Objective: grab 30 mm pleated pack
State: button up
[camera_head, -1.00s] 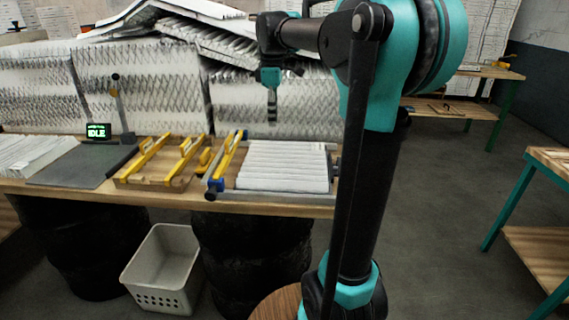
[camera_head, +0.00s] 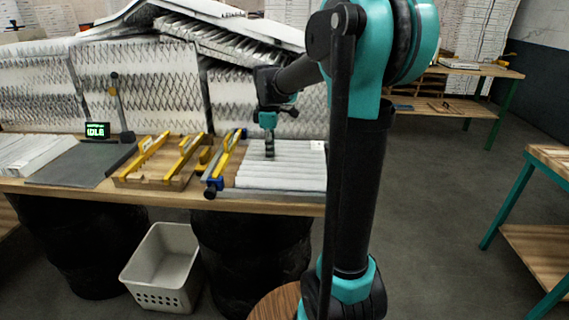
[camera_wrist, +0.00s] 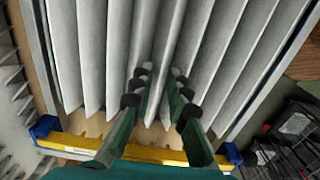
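The white pleated pack (camera_head: 285,178) lies flat on the workbench, in a frame to the right of the yellow bars. Its long grey-white pleats (camera_wrist: 92,55) fill most of the wrist view. My gripper (camera_head: 269,155) points down at the far part of the pack. In the wrist view my gripper's two dark-tipped fingers (camera_wrist: 161,78) stand apart, with pleats showing between them. I cannot tell whether the tips touch the pleats. No thickness marking is readable on the pack.
A yellow bar with blue ends (camera_wrist: 140,153) runs along the pack's edge. Wooden jigs with yellow bars (camera_head: 165,160), a dark plate (camera_head: 80,163) and a small screen (camera_head: 97,130) lie to the left. Large pleated panels (camera_head: 140,90) stand behind. A white basket (camera_head: 163,268) is on the floor.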

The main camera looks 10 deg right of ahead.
jog(key=shift+f, duration=0.25)
grip_shut()
jog(key=shift+r, duration=0.15)
